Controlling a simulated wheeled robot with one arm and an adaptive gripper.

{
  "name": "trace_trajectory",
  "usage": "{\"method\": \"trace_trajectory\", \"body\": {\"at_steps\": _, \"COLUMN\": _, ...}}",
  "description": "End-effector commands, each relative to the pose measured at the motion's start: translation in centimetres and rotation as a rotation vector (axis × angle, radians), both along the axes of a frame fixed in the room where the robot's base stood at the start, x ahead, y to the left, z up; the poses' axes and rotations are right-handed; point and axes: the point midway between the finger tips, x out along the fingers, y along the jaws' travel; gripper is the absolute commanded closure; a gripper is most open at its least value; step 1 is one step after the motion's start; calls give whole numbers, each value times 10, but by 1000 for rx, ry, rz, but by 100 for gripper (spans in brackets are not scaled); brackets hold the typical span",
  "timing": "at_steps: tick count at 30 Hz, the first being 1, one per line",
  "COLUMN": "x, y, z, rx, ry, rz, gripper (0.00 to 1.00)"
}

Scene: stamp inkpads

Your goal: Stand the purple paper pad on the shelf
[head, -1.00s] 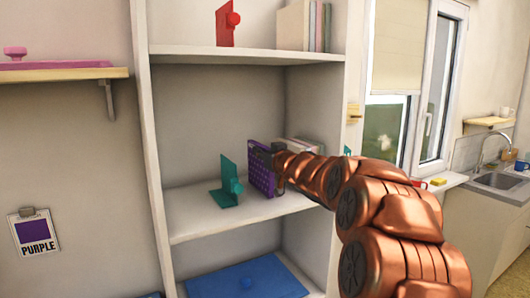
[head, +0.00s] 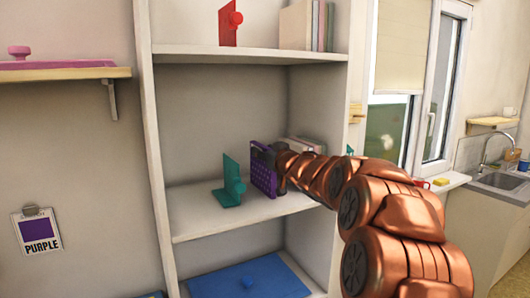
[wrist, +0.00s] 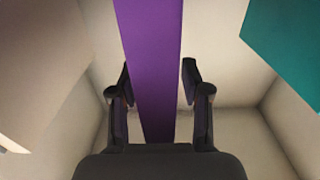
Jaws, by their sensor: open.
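My gripper (head: 279,168) is at the pad's right side in the head view. In the wrist view the pad (wrist: 150,60) runs between the two fingers of my gripper (wrist: 158,82). The fingers are open, with a clear gap to the right finger; the left finger is close to the pad. A teal edge (wrist: 290,45) shows at upper right there.
Pale books (head: 303,145) stand behind my gripper on the same shelf. A red piece (head: 229,22) and more books (head: 296,25) are on the shelf above. A blue flat pad (head: 245,279) lies below. A purple sign (head: 38,228) hangs on the left wall.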

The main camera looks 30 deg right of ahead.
Motion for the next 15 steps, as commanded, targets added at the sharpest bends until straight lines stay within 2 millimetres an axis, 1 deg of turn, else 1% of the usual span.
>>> {"method": "trace_trajectory", "body": {"at_steps": 5, "x": -1, "y": 0, "z": 0, "rx": 0, "ry": 1, "rz": 0, "gripper": 53}}
{"method": "trace_trajectory", "body": {"at_steps": 8, "x": -7, "y": 0, "z": 0, "rx": 1, "ry": 1, "rz": -1, "gripper": 53}}
{"method": "trace_trajectory", "body": {"at_steps": 11, "x": -17, "y": 1, "z": -1, "rx": 1, "ry": 1, "rz": -2, "gripper": 53}}
{"method": "trace_trajectory", "body": {"at_steps": 15, "x": -36, "y": 2, "z": 1, "rx": 0, "ry": -1, "rz": -1, "gripper": 53}}
